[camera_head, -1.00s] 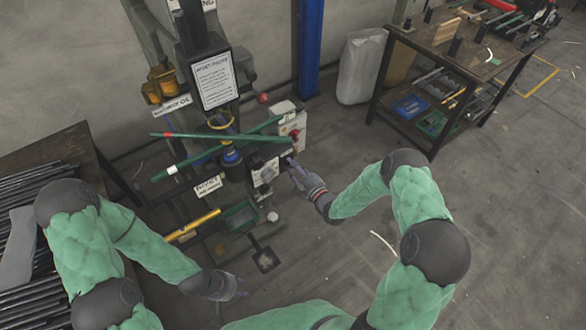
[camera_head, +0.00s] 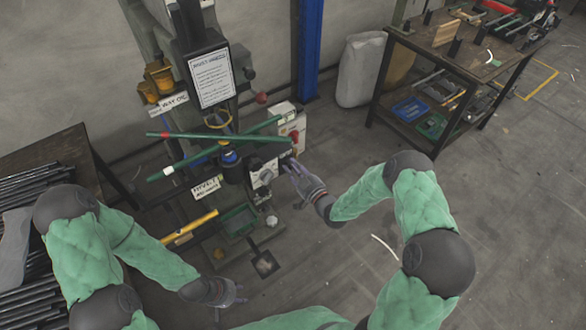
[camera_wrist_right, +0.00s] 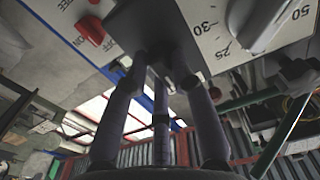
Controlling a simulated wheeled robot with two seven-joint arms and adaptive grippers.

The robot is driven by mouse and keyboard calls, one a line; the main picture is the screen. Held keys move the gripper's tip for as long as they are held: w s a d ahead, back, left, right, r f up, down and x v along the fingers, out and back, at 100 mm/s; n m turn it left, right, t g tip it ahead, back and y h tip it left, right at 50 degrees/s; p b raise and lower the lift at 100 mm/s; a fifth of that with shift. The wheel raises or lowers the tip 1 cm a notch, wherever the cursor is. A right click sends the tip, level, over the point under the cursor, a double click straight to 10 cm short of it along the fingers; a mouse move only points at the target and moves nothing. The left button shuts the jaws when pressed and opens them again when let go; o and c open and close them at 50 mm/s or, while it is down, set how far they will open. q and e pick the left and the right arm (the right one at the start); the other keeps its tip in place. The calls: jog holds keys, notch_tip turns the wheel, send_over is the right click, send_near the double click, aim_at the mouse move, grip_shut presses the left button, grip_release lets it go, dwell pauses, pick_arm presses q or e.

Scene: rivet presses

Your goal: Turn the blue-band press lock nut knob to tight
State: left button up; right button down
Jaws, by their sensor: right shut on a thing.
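The press (camera_head: 208,80) stands at the back left, with a blue band (camera_head: 230,156) on its lower column beneath green bars. My right gripper (camera_head: 289,166) is at the right side of its white dial box (camera_head: 264,176). In the right wrist view, the right gripper's dark fingers (camera_wrist_right: 163,72) are closed around a small dark part under the dial panel (camera_wrist_right: 212,36), probably the lock nut knob. The fingers mostly hide this part, so its turn position cannot be read. My left gripper (camera_head: 236,294) hangs low at the front, away from the press; its fingers are too small to judge.
A red switch (camera_wrist_right: 90,30) and a grey dial knob (camera_wrist_right: 258,22) are close to the right fingers. Crossed green bars (camera_head: 215,147) stick out in front of the press. A rack of dark rods (camera_head: 35,185) lies left; a workbench (camera_head: 455,50) stands back right.

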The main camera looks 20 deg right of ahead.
dwell(0.4)
jog(key=c, duration=1)
grip_release()
jog(key=shift+c, duration=0.2)
jog(key=v, duration=1.2)
jog(key=shift+a+f, duration=0.1)
jog(key=s+a+f+m+g+h, duration=0.1)
jog(key=s+a+f+m+g, duration=0.1)
jog(key=s+a+f+g, duration=0.3)
jog(key=a+f+m+g+h, duration=0.15)
jog(key=f+g, duration=0.25)
jog(key=f, duration=0.4)
jog(key=s+a+f+m+g, duration=0.1)
jog(key=s+a+g, duration=0.1)
jog(key=s, duration=0.6)
jog(key=s+a+f+m+g, duration=0.2)
jog(key=s+a+g, duration=0.1)
jog(key=s+g, duration=0.2)
jog(key=s, duration=0.2)
jog(key=shift+s+f+g, duration=0.15)
jog(key=shift+s+g, duration=0.15)
jog(key=shift+s, duration=0.1)
